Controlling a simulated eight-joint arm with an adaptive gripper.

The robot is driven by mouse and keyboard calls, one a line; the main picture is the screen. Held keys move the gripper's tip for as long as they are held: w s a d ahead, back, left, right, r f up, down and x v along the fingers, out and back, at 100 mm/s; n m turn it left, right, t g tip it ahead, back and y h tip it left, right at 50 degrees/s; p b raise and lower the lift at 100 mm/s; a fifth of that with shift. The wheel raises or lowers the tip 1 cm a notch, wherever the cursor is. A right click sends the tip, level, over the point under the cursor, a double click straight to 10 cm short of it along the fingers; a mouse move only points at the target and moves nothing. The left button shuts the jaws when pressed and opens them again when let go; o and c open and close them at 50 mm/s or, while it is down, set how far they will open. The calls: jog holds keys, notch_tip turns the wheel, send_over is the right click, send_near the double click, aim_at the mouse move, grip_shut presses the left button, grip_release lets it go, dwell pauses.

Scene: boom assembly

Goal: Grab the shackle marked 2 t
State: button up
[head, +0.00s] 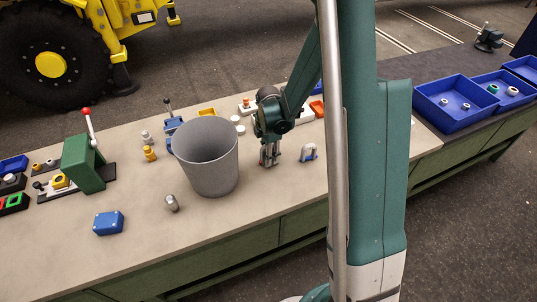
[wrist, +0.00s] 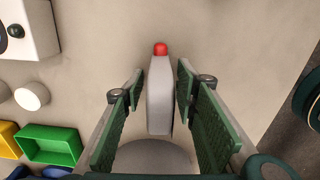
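My gripper (head: 268,154) points down over the worktop. In the wrist view its two green-padded fingers (wrist: 160,85) stand apart, one on each side of a pale grey piece with a red end (wrist: 159,95). It looks like a shackle seen from above, and gaps show between it and both fingers. In the head view it is mostly hidden by the fingers, with a little red showing. Another shackle, grey with blue (head: 308,152), stands upright to the right of my gripper. I can read no load marking on either.
A large grey bin (head: 208,165) stands close left of my gripper. A blue box (head: 108,223), a grey cylinder (head: 172,204) and a green lever device (head: 84,163) are farther left. Blue trays (head: 455,118) sit at the right. Bare worktop lies in front of my gripper.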

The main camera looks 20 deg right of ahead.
grip_shut()
jog(key=shift+r, duration=0.15)
jog(key=shift+r+p, duration=0.5)
jog(key=shift+r, duration=4.35)
